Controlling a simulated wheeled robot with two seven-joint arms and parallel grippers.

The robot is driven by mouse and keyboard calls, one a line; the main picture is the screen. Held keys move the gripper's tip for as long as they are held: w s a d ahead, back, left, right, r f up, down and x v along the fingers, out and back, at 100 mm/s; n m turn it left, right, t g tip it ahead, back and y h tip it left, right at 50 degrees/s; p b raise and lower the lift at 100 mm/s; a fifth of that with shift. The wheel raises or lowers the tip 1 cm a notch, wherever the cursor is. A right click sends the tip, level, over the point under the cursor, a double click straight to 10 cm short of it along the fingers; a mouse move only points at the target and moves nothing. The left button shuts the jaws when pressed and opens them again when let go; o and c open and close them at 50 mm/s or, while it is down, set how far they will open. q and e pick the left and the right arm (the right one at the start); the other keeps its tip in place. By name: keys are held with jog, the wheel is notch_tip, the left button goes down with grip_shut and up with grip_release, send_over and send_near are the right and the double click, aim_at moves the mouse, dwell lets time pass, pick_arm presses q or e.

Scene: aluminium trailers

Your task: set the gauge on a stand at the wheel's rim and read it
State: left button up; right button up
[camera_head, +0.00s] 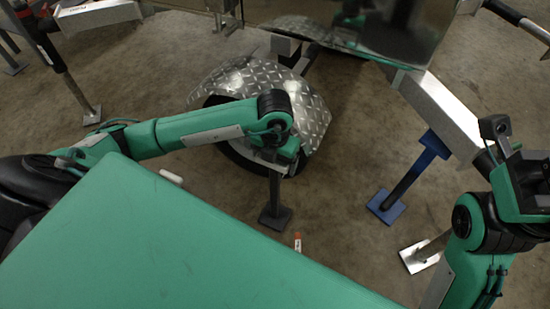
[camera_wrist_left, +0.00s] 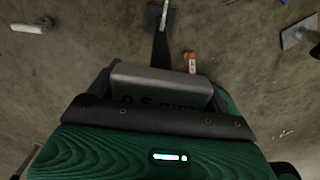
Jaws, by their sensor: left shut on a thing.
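My left gripper (camera_head: 280,160) is at the near side of the wheel, in front of the silver tread-plate fender (camera_head: 238,82). It is shut on the gauge (camera_wrist_left: 160,85), a grey block whose dark lettering seems to read "0-5 mm". A dark post runs down from there to a square base (camera_head: 275,217), which appears at or near the floor. The post also shows in the left wrist view (camera_wrist_left: 160,45). The tyre (camera_head: 240,158) is partly hidden by the fender and my arm. My right gripper (camera_head: 510,165) is at the right; its fingers are not clear.
An orange-and-white marker (camera_head: 298,242) and a white cylinder (camera_head: 171,176) lie on the floor. A blue stand (camera_head: 386,205) is under the trailer frame (camera_head: 440,110). A stand with a pale foot (camera_head: 419,257) is beside my right arm. Bare floor (camera_head: 335,190) lies between.

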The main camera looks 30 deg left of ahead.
pick_arm(q)
jog(key=o, duration=1.7)
jog(key=shift+f, duration=0.15)
jog(key=shift+c, duration=0.2)
jog(key=o, duration=0.3)
